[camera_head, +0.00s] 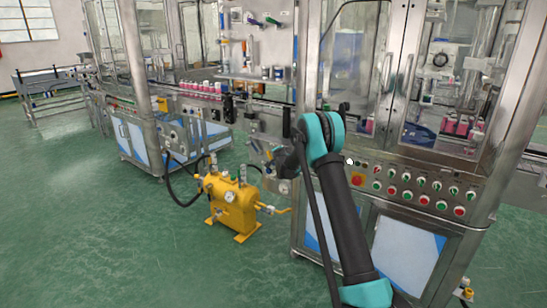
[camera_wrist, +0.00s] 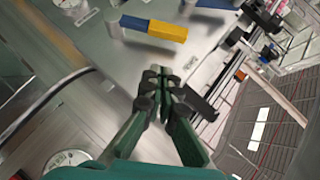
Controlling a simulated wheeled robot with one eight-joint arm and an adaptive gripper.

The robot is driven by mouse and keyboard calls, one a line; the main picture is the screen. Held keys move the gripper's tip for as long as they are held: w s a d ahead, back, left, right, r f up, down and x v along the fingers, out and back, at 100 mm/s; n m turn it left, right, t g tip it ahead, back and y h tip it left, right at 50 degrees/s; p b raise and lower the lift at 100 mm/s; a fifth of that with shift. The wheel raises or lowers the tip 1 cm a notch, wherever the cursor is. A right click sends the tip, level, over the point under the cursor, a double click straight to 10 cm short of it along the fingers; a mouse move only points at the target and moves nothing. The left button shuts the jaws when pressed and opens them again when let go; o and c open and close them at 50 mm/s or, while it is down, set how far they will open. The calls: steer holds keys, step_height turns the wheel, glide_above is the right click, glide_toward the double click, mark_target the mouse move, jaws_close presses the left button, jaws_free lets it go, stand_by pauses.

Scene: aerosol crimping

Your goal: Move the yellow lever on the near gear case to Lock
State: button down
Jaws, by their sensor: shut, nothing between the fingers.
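In the wrist view a yellow bar (camera_wrist: 167,31) with a blue bar (camera_wrist: 136,23) at its left end lies across a pale grey metal face. It looks like a lever handle, but I cannot read any Lock mark. My gripper (camera_wrist: 163,78) is shut and empty, its dark fingertips together below the yellow bar and apart from it in the picture. In the head view my arm hides much of the machine front, and I cannot make out the yellow lever there.
A yellow tank (camera_head: 232,205) with gauges and hoses stands on the green floor. A button panel (camera_head: 410,190) is right of my arm. Pink-capped cans (camera_head: 200,88) line the conveyor. Small coloured handles (camera_head: 262,20) sit on the upper panel. Floor at left is open.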

steer(key=v, duration=0.9)
steer(key=shift+a, duration=0.15)
steer(key=shift+s+f, duration=0.1)
steer(key=shift+s, duration=0.05)
stand_by(1.0)
